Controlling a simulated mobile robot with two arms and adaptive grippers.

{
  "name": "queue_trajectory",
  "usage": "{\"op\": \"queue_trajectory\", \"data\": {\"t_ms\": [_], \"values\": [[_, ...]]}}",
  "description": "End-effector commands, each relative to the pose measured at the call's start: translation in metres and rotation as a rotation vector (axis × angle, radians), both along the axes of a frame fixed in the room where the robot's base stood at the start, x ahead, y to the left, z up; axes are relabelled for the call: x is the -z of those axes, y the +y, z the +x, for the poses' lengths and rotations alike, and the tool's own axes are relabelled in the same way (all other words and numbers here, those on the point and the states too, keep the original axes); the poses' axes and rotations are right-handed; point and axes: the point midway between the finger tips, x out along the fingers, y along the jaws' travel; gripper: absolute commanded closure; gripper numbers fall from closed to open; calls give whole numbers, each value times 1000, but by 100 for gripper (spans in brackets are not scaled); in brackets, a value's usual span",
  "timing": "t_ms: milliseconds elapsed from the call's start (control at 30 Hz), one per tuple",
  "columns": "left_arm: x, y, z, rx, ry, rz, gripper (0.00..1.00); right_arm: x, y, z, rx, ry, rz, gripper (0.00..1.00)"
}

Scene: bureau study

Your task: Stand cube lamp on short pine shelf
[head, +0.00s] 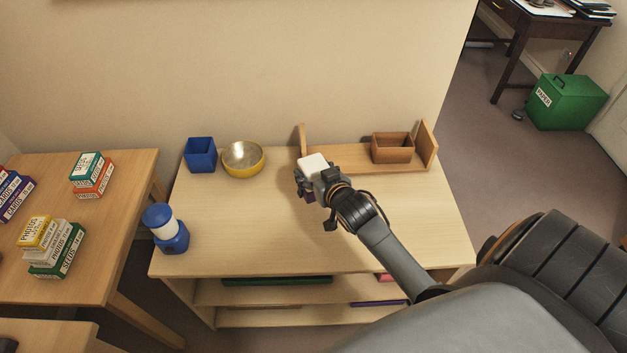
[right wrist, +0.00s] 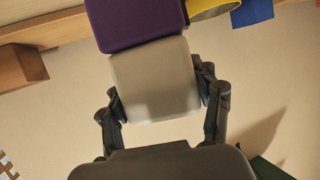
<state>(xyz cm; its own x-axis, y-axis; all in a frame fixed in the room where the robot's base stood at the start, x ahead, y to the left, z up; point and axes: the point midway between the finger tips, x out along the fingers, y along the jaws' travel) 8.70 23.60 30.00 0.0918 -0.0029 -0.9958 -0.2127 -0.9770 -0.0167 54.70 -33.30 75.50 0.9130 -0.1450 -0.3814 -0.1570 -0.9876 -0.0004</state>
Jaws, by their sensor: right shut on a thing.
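The cube lamp (head: 312,162) has a white cube shade and a purple base. In the right wrist view the white shade (right wrist: 155,85) is between my fingers, with the purple base (right wrist: 135,24) beyond it. My right gripper (head: 312,180) is shut on the lamp. The short pine shelf (head: 350,157) is a low board with upright ends at the back of the desk. In the head view the lamp overlaps the shelf's left end; I cannot tell the gap between them. My left gripper is not in view.
A brown wooden box (head: 392,148) sits on the shelf's right part. A blue cup (head: 200,155) and a yellow-rimmed bowl (head: 243,160) stand left of the shelf. A blue and white lamp-like object (head: 168,230) is at front left. The desk's middle (head: 250,225) is clear.

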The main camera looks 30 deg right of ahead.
Motion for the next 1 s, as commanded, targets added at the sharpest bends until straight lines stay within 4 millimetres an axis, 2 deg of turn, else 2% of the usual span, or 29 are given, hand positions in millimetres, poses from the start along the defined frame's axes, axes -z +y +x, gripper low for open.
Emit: {"op": "queue_trajectory", "data": {"t_ms": [233, 433, 833, 867, 967, 1000], "values": [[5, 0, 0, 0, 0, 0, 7, 18, -8, 14, -1, -2, -2, 84], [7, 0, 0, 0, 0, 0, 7, 45, -7, 13, -1, -1, 0, 84], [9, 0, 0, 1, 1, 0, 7, 51, -7, 13, -1, -2, 0, 84], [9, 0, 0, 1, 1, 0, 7, 52, -7, 13, -1, 1, 1, 34], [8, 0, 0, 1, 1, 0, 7, 51, -7, 13, -1, 1, 0, 14], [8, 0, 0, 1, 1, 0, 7, 51, -7, 13, -1, 1, 0, 14]]}}
